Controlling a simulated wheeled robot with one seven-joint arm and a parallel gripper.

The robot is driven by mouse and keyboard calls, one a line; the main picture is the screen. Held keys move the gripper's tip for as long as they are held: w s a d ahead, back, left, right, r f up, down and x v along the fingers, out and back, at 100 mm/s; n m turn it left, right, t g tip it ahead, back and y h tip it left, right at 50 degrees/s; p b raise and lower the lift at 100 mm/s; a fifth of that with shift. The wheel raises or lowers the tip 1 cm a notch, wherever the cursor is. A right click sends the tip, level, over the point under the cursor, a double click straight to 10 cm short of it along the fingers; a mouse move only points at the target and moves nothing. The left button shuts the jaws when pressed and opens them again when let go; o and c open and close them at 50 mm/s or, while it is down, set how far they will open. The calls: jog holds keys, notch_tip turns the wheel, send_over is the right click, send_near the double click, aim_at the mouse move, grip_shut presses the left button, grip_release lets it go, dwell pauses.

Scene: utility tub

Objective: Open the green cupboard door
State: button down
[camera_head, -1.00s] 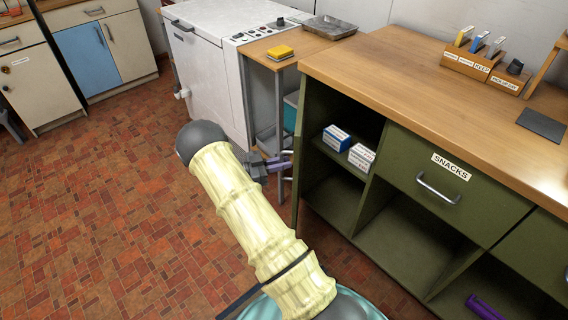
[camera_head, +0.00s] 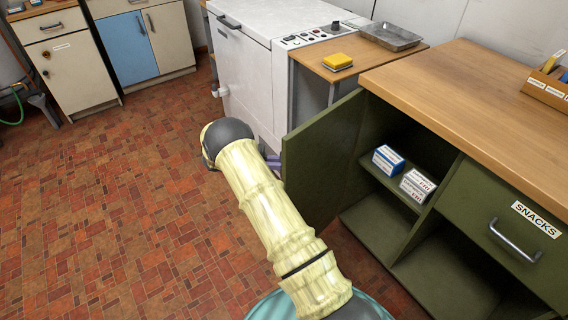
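The green cupboard door (camera_head: 320,160) stands open at the left end of the green cabinet (camera_head: 473,206). It swings out from the left side, with its inner face toward me. The compartment behind it is exposed, with a blue-and-white box (camera_head: 388,160) and a white box (camera_head: 416,185) on its shelf. My gripper (camera_head: 273,162) is at the door's free edge, on its outer side. Only a bit of purple finger shows between my arm and the door. The rest is hidden, so I cannot tell whether it touches the door or is shut.
A drawer labelled SNACKS (camera_head: 510,235) is shut to the right. A white appliance (camera_head: 253,75) and a small wooden table with a yellow sponge (camera_head: 338,61) stand behind the door. The tiled floor (camera_head: 110,210) on the left is clear.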

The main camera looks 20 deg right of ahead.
jog(key=shift+w+d, duration=0.15)
jog(key=shift+w, duration=0.2)
jog(key=shift+w, duration=0.15)
jog(key=c, duration=1.6)
grip_release()
jog(key=shift+s+d, duration=0.2)
jog(key=shift+d, duration=0.1)
jog(key=shift+a, duration=0.45)
